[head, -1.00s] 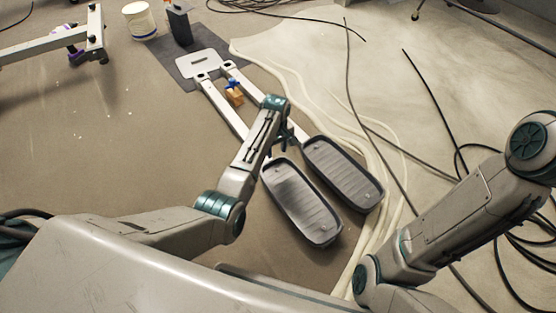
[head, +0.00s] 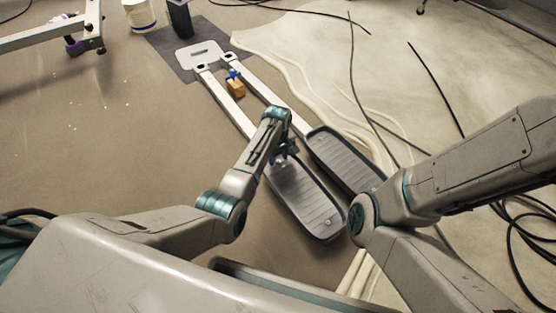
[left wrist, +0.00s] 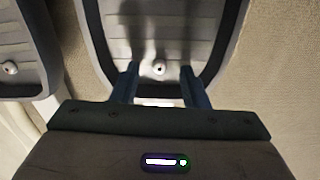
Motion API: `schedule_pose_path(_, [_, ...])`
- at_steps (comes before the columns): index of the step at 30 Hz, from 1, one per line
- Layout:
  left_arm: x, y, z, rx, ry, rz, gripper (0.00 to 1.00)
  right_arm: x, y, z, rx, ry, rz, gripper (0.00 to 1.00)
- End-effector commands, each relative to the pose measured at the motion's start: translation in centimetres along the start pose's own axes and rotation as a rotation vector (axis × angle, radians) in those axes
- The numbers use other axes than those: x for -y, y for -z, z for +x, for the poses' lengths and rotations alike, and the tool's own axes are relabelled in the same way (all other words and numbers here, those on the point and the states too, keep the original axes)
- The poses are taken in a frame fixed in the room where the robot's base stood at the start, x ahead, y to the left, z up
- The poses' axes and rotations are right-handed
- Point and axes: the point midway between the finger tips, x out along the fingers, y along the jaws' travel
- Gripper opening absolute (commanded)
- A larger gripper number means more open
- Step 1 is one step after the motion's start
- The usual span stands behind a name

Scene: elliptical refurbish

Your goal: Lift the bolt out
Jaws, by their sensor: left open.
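A silver round-headed bolt (left wrist: 159,68) sits in the ribbed grey foot pedal (left wrist: 205,45) in the left wrist view. My left gripper (left wrist: 159,84) is open, with its two blue fingers on either side of the bolt's line; I cannot tell its height above the bolt. In the head view my left gripper (head: 284,152) is over the far end of the left pedal (head: 312,207). A second pedal (head: 345,158) lies beside it on the right, and its bolt (left wrist: 10,68) shows in the left wrist view. My right gripper is out of view.
White rails (head: 226,97) run from the pedals to a white plate (head: 200,54) on a dark mat (head: 165,42). An orange block (head: 236,88) with a blue top stands between them. Pale hoses and black cables (head: 437,88) cross the floor at right.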

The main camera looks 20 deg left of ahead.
Motion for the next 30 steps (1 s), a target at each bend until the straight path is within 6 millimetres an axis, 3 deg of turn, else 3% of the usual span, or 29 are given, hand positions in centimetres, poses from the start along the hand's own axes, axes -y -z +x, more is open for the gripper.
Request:
schedule_pose_path(10, [0.00,0.01,0.29,0.000,0.000,0.000,0.40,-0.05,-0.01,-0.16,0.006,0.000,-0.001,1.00])
schedule_pose_path(16, [0.00,0.01,0.29,0.000,0.000,0.000,0.01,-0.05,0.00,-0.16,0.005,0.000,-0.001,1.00])
schedule_pose_path(30, [0.04,-0.01,-0.22,0.001,0.001,0.000,0.00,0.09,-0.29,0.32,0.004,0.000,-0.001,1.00])
